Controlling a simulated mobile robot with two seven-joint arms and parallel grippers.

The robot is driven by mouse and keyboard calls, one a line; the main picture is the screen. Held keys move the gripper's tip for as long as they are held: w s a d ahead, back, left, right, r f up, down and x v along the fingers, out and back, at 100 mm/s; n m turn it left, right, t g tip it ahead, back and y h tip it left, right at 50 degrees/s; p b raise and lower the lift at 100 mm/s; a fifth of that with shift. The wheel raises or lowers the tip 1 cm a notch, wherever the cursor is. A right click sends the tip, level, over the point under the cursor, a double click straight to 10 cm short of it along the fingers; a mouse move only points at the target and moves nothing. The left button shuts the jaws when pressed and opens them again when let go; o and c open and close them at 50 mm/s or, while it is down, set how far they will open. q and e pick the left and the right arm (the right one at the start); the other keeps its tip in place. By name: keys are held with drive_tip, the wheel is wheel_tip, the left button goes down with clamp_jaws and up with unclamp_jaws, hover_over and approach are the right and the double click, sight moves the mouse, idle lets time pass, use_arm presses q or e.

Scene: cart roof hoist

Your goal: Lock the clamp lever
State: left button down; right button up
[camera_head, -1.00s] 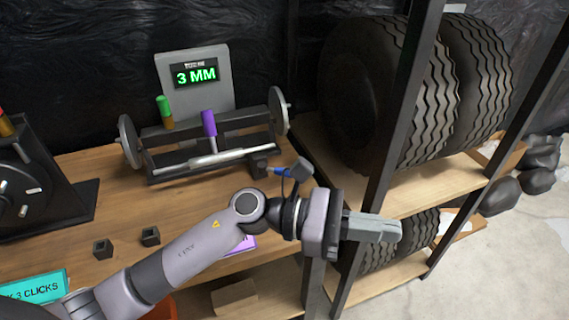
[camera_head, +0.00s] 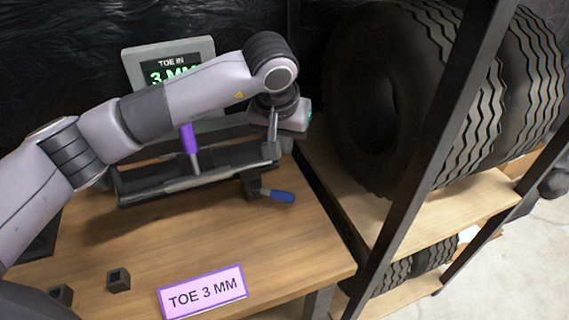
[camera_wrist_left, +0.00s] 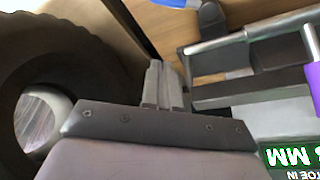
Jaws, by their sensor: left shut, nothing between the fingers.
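The clamp lever has a blue handle (camera_head: 278,195) on a dark clamp block (camera_head: 252,184) at the right front end of the toe fixture (camera_head: 150,190). The handle lies low and points right, toward the bench edge. Part of the blue handle shows at the top of the left wrist view (camera_wrist_left: 176,3). My left gripper (camera_head: 272,145) hangs fingers-down above and behind the lever, near the fixture's right end, apart from the blue handle. In the left wrist view its fingers (camera_wrist_left: 164,82) are together with nothing between them. My right gripper is out of view.
A purple-handled lever (camera_head: 189,138) rises from the fixture. The display (camera_head: 165,70) behind it is partly hidden by my arm. A "TOE 3 MM" card (camera_head: 202,291) and a small dark block (camera_head: 118,280) lie in front. A rack with big tires (camera_head: 425,95) stands close on the right.

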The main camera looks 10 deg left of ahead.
sight(273, 194)
use_arm(q)
drive_tip(key=x, duration=0.9)
drive_tip(key=shift+f, duration=0.2)
drive_tip(key=shift+s+f, duration=0.15)
drive_tip(key=shift+f, duration=0.1)
drive_tip(key=shift+s+a+f+p, duration=0.1)
drive_tip(key=shift+s+p, duration=0.25)
drive_tip(key=shift+s, duration=0.6)
drive_tip(key=shift+s+f, duration=0.2)
drive_tip(key=shift+s, duration=0.55)
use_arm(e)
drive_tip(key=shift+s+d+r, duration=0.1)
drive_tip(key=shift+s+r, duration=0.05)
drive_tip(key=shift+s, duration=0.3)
use_arm(q)
drive_tip(key=shift+a, duration=0.1)
